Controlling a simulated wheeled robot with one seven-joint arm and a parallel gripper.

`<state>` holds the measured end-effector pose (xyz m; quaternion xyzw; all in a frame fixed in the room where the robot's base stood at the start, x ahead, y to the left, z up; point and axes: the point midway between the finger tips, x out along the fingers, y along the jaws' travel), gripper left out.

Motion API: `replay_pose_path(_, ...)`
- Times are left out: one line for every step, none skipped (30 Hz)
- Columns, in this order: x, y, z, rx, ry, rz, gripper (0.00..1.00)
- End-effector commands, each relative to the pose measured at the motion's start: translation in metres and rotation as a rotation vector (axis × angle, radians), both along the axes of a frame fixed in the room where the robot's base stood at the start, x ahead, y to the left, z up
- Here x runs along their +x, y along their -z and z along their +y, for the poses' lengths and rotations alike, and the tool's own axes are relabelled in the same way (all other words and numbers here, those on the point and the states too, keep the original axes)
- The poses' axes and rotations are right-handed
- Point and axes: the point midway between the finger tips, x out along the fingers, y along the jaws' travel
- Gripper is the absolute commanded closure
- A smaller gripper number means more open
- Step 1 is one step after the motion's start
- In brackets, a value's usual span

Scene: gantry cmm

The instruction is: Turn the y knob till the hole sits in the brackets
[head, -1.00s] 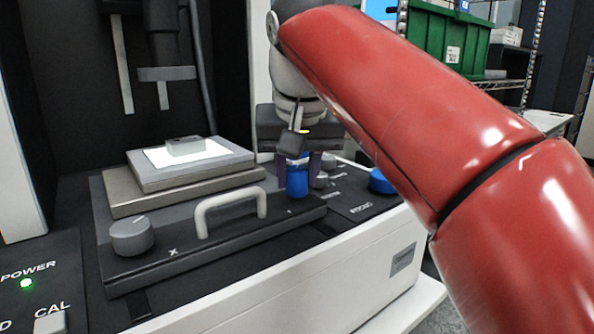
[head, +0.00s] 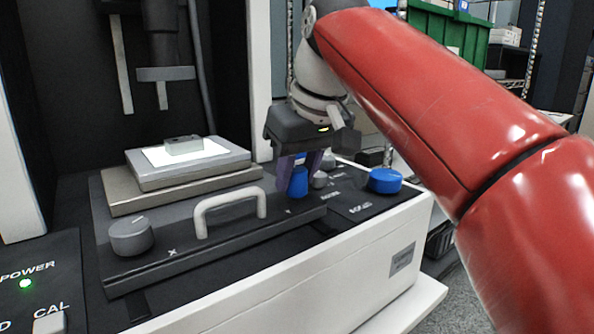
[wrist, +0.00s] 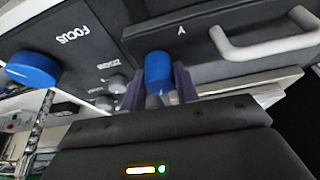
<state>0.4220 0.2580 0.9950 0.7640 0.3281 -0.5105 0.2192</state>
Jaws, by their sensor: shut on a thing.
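The y knob (head: 298,184) is a blue cylinder at the right end of the dark stage front, beside the Y mark. My gripper (head: 305,178) comes down on it from above and is shut on it, with purple fingers at its sides. In the wrist view the blue knob (wrist: 158,70) sits between the fingers (wrist: 157,90). A grey block (head: 184,145) lies on the lit plate (head: 160,158) of the stage. Its hole and the brackets are too small to make out; no screen readout shows.
A grey X knob (head: 131,236) and a pale handle (head: 230,210) stand left of my gripper. A blue focus knob (head: 385,180) and small grey knobs (head: 320,180) are to the right. A probe column (head: 165,75) hangs behind the stage.

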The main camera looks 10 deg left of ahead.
Motion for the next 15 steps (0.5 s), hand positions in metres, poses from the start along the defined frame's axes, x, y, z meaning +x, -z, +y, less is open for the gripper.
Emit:
replay_pose_path(0.0001, -0.0004, 0.0001, 0.000, -0.001, -0.001, 0.92)
replay_pose_path(0.0000, -0.0004, 0.0001, 0.000, -0.001, -0.001, 0.92)
replay_pose_path(0.0001, -0.0004, 0.0001, 0.000, -0.001, -0.001, 0.92)
replay_pose_path(0.0000, -0.0004, 0.0000, 0.000, -0.001, -0.001, 0.92)
replay_pose_path(0.0000, -0.0004, 0.0000, 0.000, -0.001, -0.001, 0.92)
replay_pose_path(0.0001, -0.0005, 0.0001, 0.000, -0.001, -0.001, 0.92)
replay_pose_path(0.0000, -0.0004, 0.0000, 0.000, -0.001, -0.001, 0.92)
replay_pose_path(0.0000, -0.0004, 0.0000, 0.000, -0.001, -0.001, 0.92)
replay_pose_path(0.0000, -0.0004, 0.0000, 0.000, -0.001, -0.001, 0.92)
replay_pose_path(0.0000, -0.0004, 0.0000, 0.000, -0.001, -0.001, 0.66)
replay_pose_path(0.0000, -0.0004, 0.0000, 0.000, -0.001, -0.001, 0.62)
replay_pose_path(-0.0001, -0.0004, 0.0001, 0.000, -0.001, -0.001, 0.57)
replay_pose_path(0.0000, -0.0004, 0.0000, 0.001, 0.000, -0.001, 0.53)
replay_pose_path(0.0000, -0.0004, 0.0001, 0.001, 0.000, -0.001, 0.49)
replay_pose_path(0.0000, -0.0003, 0.0000, 0.001, 0.000, -0.001, 0.48)
